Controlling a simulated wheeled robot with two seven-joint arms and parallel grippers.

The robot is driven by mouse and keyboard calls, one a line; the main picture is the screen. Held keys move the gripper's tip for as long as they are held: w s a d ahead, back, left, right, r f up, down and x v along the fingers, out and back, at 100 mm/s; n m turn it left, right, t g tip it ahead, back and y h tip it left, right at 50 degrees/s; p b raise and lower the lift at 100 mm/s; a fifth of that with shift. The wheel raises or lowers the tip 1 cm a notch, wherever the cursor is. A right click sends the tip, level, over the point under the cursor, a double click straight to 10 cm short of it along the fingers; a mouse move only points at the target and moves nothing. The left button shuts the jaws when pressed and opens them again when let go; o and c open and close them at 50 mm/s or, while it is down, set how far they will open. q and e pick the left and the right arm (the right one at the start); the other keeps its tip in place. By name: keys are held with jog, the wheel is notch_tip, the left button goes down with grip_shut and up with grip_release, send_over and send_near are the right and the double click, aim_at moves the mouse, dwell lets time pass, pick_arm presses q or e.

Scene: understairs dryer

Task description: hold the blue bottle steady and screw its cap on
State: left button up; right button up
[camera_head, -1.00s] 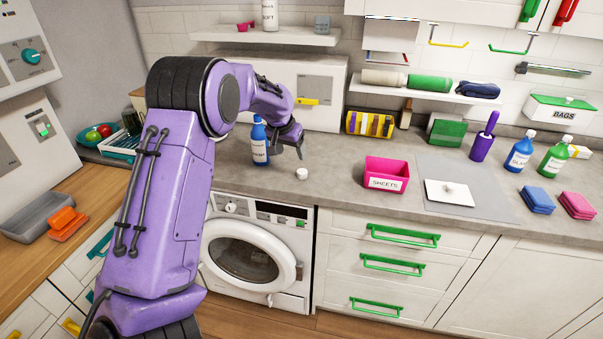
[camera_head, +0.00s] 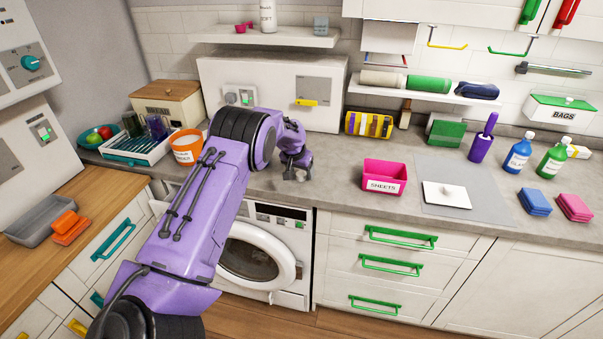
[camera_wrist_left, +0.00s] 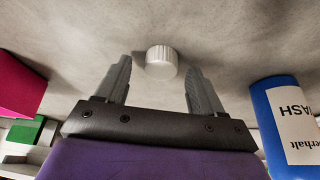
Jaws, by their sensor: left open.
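The white ridged cap (camera_wrist_left: 161,62) lies on the grey counter in the left wrist view, at the gap between the fingertips of my left gripper (camera_head: 296,176). The fingers are open on either side of it, and I see no contact. In the head view the gripper is low over the counter and I cannot make out the cap. The blue bottle (camera_wrist_left: 287,125), with a white label, is beside the gripper at the right of the left wrist view. It is hidden behind my arm in the head view. My right gripper is not in view.
A pink bin (camera_head: 385,176) stands on the counter to the right, beside a grey mat (camera_head: 480,200). Another blue bottle (camera_head: 518,154) stands far right. The washing machine (camera_head: 268,250) is below.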

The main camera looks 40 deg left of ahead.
pick_arm(q)
jog(key=shift+f, duration=0.2)
jog(key=shift+s+r, duration=0.1)
jog(key=c, duration=1.1)
